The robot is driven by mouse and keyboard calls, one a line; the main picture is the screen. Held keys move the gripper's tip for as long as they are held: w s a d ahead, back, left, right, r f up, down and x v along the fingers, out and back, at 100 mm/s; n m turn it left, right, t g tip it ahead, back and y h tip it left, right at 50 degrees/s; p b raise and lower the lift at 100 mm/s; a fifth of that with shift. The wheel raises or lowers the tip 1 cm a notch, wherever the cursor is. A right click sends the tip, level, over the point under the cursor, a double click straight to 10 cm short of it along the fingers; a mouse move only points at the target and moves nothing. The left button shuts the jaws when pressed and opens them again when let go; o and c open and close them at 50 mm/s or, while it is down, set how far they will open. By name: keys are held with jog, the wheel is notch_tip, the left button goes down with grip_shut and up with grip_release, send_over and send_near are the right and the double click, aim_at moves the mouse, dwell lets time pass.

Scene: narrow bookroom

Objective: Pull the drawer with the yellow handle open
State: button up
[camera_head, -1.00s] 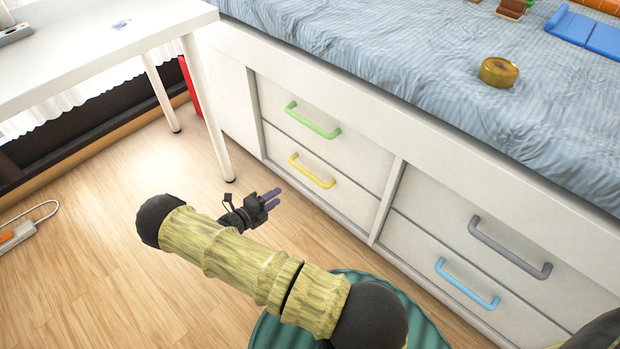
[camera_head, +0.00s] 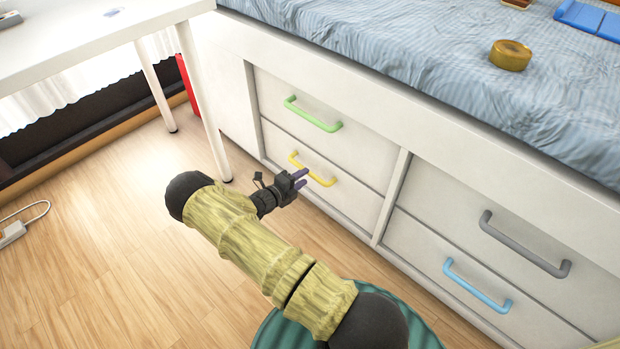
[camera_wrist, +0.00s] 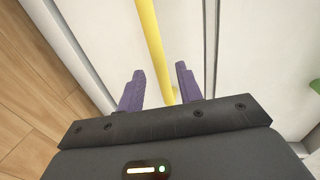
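The yellow handle (camera_head: 322,180) is a bar on the lower left drawer (camera_head: 345,190) under the bed; the drawer looks shut. My gripper (camera_head: 301,178) is at the handle in the head view, its purple fingers overlapping the bar's middle. In the wrist view the two purple fingers (camera_wrist: 160,90) are apart, and the yellow handle (camera_wrist: 152,45) runs lengthwise between them. Neither finger visibly presses on the bar. The handle's lower end is hidden behind the gripper body.
A green handle (camera_head: 312,115) is on the drawer above. Grey (camera_head: 520,245) and blue (camera_head: 475,288) handles are on the right drawers. A white table leg (camera_head: 205,105) stands left of the drawers. A roll (camera_head: 510,55) lies on the bed.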

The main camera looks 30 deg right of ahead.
jog(key=b+x, duration=0.1)
jog(key=x, duration=0.3)
jog(key=shift+d+f+b, duration=0.1)
jog(key=shift+d+b, duration=0.15)
jog(key=shift+b, duration=0.15)
grip_shut()
